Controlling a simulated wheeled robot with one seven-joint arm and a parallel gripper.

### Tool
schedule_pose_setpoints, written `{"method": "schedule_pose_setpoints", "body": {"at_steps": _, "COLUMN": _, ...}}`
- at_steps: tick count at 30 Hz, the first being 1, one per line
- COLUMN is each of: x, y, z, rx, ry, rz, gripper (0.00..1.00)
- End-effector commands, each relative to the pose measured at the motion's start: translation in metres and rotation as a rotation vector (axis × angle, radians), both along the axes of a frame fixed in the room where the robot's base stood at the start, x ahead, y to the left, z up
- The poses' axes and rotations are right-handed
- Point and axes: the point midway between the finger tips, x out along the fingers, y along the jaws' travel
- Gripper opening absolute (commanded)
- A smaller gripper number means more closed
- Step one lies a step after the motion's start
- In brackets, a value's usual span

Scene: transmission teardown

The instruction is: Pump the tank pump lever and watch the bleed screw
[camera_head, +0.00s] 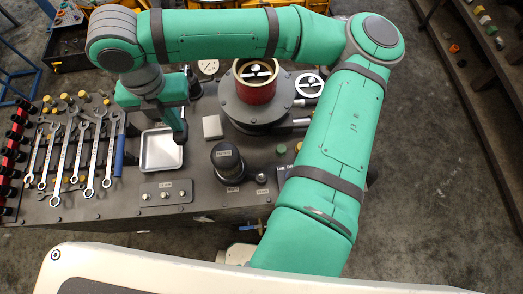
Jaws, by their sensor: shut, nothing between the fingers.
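A dark round tank (257,112) with a red collar (257,92) stands at the back of the bench. Two short light rods stick out of its right side, an upper one (303,103) and a lower one (302,122). I cannot tell which part is the pump lever, and my arm covers what lies to their right. I cannot make out the bleed screw for sure. My gripper (180,135) points down at the right edge of a metal tray, left of the tank. It is shut and empty, apart from the tank and rods.
Several wrenches (92,155) lie at the left. A black capped post (226,157) stands in front of the tank, with a small pale block (212,126) behind it. A handwheel (309,84) and a gauge (208,67) flank the red collar.

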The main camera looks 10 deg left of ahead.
Motion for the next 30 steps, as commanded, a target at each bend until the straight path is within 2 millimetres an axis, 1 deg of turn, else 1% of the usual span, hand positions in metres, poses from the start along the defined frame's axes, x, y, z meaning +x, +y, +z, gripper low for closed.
{"method": "schedule_pose_setpoints", "body": {"at_steps": 3, "x": 0.0, "y": 0.0, "z": -0.01, "rx": 0.0, "ry": 0.002, "rz": -0.001, "gripper": 0.0}}
{"method": "schedule_pose_setpoints", "body": {"at_steps": 17, "x": 0.0, "y": 0.0, "z": -0.045, "rx": 0.0, "ry": 0.001, "rz": 0.001, "gripper": 0.0}}
{"method": "schedule_pose_setpoints", "body": {"at_steps": 22, "x": 0.0, "y": 0.001, "z": -0.037, "rx": 0.0, "ry": -0.002, "rz": 0.001, "gripper": 0.0}}
{"method": "schedule_pose_setpoints", "body": {"at_steps": 30, "x": -0.001, "y": 0.004, "z": -0.009, "rx": -0.001, "ry": -0.002, "rz": 0.007, "gripper": 0.0}}
